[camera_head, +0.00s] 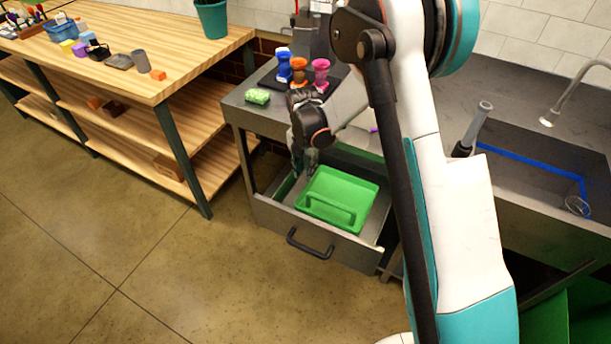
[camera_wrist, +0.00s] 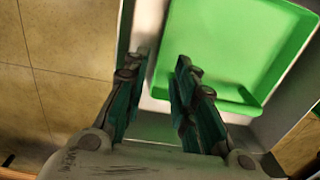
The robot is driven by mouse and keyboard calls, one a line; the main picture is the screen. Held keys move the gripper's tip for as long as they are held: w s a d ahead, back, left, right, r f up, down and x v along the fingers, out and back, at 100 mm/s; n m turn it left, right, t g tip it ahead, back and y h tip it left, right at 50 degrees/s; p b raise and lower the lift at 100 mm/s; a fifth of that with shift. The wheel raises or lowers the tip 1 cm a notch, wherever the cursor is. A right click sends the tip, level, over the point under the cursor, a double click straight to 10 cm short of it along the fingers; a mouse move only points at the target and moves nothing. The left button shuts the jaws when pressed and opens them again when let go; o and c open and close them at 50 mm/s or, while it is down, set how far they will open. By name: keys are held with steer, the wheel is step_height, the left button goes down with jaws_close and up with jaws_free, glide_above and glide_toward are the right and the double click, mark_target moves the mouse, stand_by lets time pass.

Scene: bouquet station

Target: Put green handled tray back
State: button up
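The green handled tray (camera_head: 338,197) sits inside the open grey drawer (camera_head: 345,245) under the counter. Its handle (camera_head: 328,211) runs along the side toward the drawer front. My gripper (camera_head: 304,168) points down at the tray's left back corner. In the wrist view my gripper (camera_wrist: 163,62) is open, with a gap between its fingers. The left edge of the tray (camera_wrist: 225,40) shows between and beyond the fingers. I cannot tell whether a finger touches it. Nothing is held.
The counter (camera_head: 245,112) above the drawer holds a green sponge (camera_head: 257,97) and blue, orange and pink cups (camera_head: 299,70). A sink (camera_head: 530,165) is at right. A wooden shelf table (camera_head: 120,45) with small objects stands at left. The floor before the drawer is clear.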

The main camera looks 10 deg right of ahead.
steer(key=s+d+r+m+t, duration=0.1)
steer(key=s+d+r+m, duration=0.1)
steer(key=s+r+m, duration=0.45)
steer(key=s+d+r+m+t, duration=0.1)
steer(key=d+r+m, duration=0.15)
steer(key=r, duration=0.75)
steer(key=s+d+r+m+t, duration=0.1)
steer(key=s+r+m, duration=0.35)
steer(key=r, duration=0.35)
steer(key=s+d+r+m+t, duration=0.2)
steer(key=s+m, duration=0.5)
steer(key=s, duration=0.1)
steer(key=s+d+r+m+t, duration=0.1)
steer(key=s+d+m+t, duration=0.1)
steer(key=s+m, duration=0.6)
steer(key=shift+s+d+r+p, duration=0.15)
steer(key=shift+d+r+p, duration=0.05)
steer(key=shift+r+p, duration=0.2)
